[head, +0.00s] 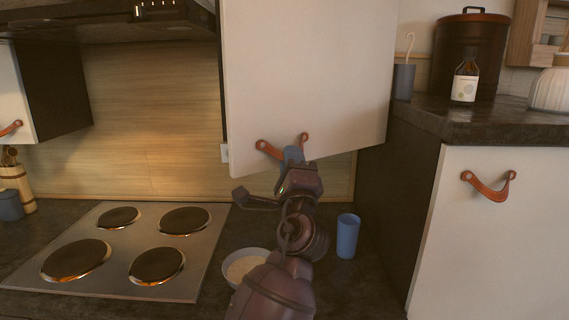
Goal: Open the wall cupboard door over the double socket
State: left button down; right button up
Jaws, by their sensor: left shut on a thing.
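The white wall cupboard door (310,75) hangs at the top middle of the head view. Its lower left corner looks nearer to me than its right side, and a dark strip of cupboard shows along its left edge. A brown leather pull (268,149) is near the door's bottom edge. My left gripper (291,156) is shut on this pull and hides its middle. A small white piece of a wall socket (224,153) shows beside the door's left edge; the rest is hidden. My right gripper is not in view.
Below are a hob (125,250), a bowl (246,264) partly behind my arm, and a blue cup (347,236). A taller cabinet (490,230) with its own leather pull stands right, bearing a bottle (465,80). Another wall cupboard (10,95) is left.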

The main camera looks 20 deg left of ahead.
pick_arm(q)
jog(key=shift+s+d+n+y, duration=0.3)
jog(key=shift+s+d+y, duration=0.25)
jog(key=shift+d, duration=0.25)
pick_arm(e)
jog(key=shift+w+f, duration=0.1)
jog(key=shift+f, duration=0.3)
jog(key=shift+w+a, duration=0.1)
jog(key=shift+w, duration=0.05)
